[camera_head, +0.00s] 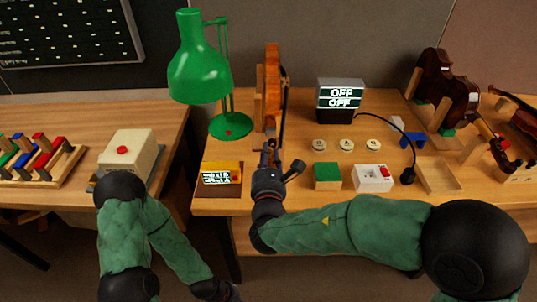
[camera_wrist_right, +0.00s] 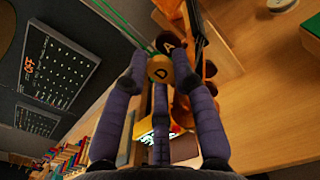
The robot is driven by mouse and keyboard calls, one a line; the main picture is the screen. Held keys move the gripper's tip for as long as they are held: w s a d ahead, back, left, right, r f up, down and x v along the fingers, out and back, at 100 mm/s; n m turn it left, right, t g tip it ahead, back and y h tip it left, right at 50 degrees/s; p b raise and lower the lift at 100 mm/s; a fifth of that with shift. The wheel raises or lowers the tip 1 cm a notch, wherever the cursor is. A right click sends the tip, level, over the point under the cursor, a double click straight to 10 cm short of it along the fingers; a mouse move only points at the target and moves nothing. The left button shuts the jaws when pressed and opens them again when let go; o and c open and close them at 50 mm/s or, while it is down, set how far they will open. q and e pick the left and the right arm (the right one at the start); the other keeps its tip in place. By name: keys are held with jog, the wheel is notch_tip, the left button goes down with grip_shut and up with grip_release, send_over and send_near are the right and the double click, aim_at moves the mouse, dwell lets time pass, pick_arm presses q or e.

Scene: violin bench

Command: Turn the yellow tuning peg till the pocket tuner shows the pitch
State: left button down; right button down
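The violin (camera_head: 272,85) stands upright at the front table's back left, its head end toward me. My right gripper (camera_head: 268,160) is at its pegs. In the right wrist view the yellow peg (camera_wrist_right: 159,69), marked D, sits between my right fingertips (camera_wrist_right: 160,66). A dark peg marked A (camera_wrist_right: 168,43) is just above it. I cannot tell whether the fingers press on the yellow peg. A small yellow-and-brown box with a lit display (camera_head: 220,178), possibly the pocket tuner, lies left of the gripper; its text is unreadable.
A green lamp (camera_head: 200,75) stands left of the violin. A grey box (camera_head: 341,99) reads OFF twice. Round buttons (camera_head: 345,145), a green block (camera_head: 327,176) and a white switch box (camera_head: 373,178) lie to the right. More violins (camera_head: 445,85) are at far right.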

jog(key=shift+r, duration=0.2)
jog(key=m+h, duration=0.2)
jog(key=shift+w+a+r+h, duration=0.1)
jog(key=shift+a+h, duration=0.05)
jog(key=shift+h, duration=0.25)
jog(key=shift+m+g+h, duration=0.3)
jog(key=shift+m+h, duration=0.2)
jog(key=shift+h, duration=0.3)
jog(key=shift+r, duration=0.1)
jog(key=c, duration=1.1)
grip_release()
jog(key=shift+o, duration=0.2)
jog(key=shift+f, duration=0.2)
jog(key=shift+s, duration=0.2)
jog(key=v, duration=1.1)
jog(key=shift+s, duration=0.35)
